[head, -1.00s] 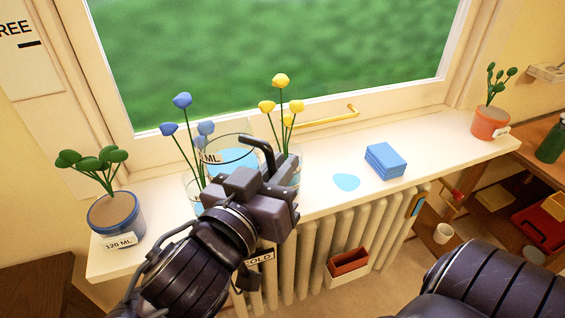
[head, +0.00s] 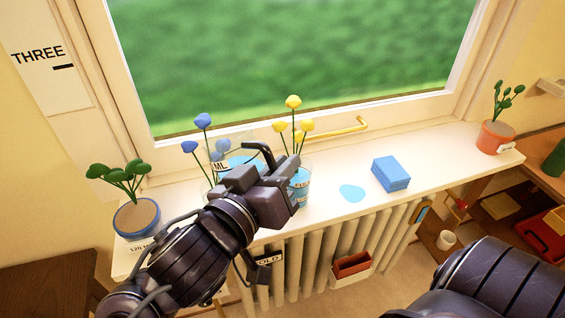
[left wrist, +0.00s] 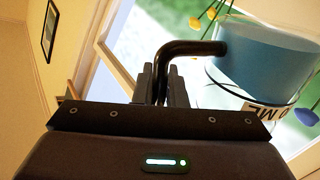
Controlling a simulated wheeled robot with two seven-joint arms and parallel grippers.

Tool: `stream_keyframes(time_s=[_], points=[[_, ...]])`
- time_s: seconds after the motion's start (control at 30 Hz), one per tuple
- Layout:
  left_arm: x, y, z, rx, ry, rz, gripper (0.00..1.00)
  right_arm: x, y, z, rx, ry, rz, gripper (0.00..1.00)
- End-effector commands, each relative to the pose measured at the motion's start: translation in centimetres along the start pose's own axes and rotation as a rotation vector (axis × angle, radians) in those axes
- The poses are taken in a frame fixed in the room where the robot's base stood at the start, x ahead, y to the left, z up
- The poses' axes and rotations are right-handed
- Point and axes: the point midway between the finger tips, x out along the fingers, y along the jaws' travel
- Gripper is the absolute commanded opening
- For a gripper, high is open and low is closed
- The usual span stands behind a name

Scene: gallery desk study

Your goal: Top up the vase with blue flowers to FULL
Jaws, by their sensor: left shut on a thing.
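My left gripper (head: 268,182) is shut on the dark bent handle (head: 262,150) of a clear jug (left wrist: 262,85). The jug holds blue water and has an ML label, and it is held up over the windowsill. The vase with blue flowers (head: 203,121) stands on the sill just left of and behind the gripper. Its glass is largely hidden by the jug and my arm, so its water level and marks cannot be read. A second glass vase with yellow flowers (head: 293,102) stands just right of the gripper, with blue water and a label showing. My right gripper is out of view.
A blue-rimmed plant pot (head: 137,216) stands at the sill's left end, a terracotta pot (head: 495,137) at the right. A blue puddle (head: 352,193) and blue cloth stack (head: 391,173) lie on the sill (head: 440,150). A radiator (head: 330,245) is below. My right arm shows bottom right.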

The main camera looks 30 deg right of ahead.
Motion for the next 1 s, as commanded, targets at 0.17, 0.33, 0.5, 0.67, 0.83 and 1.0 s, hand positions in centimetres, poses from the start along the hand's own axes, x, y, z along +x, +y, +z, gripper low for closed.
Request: stream_keyframes(time_s=[0.17, 0.33, 0.5, 0.67, 0.83, 1.0], points=[[-0.1, 0.5, -1.3, -0.053, -0.007, 0.002, 0.00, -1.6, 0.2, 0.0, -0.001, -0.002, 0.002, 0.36], [-0.2, 0.8, -2.1, -0.105, -0.017, 0.002, 0.00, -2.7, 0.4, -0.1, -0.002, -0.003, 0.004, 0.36], [-0.2, 0.9, -2.9, -0.157, -0.027, 0.002, 0.00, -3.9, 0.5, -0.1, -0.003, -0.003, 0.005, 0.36], [-0.2, 1.1, -3.6, -0.206, -0.036, 0.004, 0.00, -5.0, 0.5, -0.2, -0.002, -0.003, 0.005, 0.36], [-0.3, 1.2, -4.5, -0.258, -0.046, 0.004, 0.00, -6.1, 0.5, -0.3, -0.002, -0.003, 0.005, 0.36], [-0.3, 1.2, -5.3, -0.312, -0.058, 0.004, 0.00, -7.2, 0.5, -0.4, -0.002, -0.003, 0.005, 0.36]])
